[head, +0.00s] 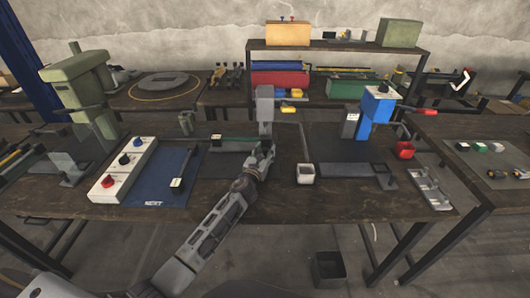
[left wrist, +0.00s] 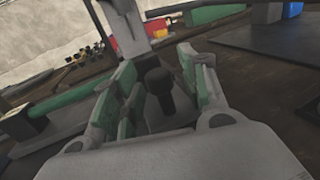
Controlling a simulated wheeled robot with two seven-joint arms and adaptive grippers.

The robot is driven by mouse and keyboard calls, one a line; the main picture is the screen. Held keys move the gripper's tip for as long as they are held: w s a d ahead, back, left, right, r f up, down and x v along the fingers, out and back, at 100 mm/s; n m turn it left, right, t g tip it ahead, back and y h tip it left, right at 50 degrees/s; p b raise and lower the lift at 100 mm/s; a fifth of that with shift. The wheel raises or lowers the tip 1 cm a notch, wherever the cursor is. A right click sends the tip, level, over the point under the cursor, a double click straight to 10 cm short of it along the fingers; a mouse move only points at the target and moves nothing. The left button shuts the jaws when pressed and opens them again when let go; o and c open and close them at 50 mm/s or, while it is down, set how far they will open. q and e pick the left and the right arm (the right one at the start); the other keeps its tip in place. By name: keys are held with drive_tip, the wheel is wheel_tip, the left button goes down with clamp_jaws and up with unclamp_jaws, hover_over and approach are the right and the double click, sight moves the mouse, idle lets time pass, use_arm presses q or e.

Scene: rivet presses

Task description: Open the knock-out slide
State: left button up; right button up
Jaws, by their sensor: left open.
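My left gripper (head: 267,152) reaches in from the lower left over the middle of the dark bench, by the foot of a grey upright post (head: 265,104). In the left wrist view its two green-padded jaws (left wrist: 160,92) are apart. A black knob (left wrist: 158,85) on a short stem shows between them, and I take it to be the slide's knob. I cannot tell whether the jaws touch it. In the head view the gripper hides this knob. A green bar (head: 238,138) with a black end block (left wrist: 24,122) lies left of the gripper. My right gripper is out of view.
A white control box (head: 124,165) with several knobs and a blue mat (head: 160,190) lie at left. A shelf (head: 340,45) stands behind.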

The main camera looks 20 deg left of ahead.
use_arm(q)
drive_tip(key=shift+c, duration=0.5)
drive_tip(key=c, duration=0.7)
clamp_jaws()
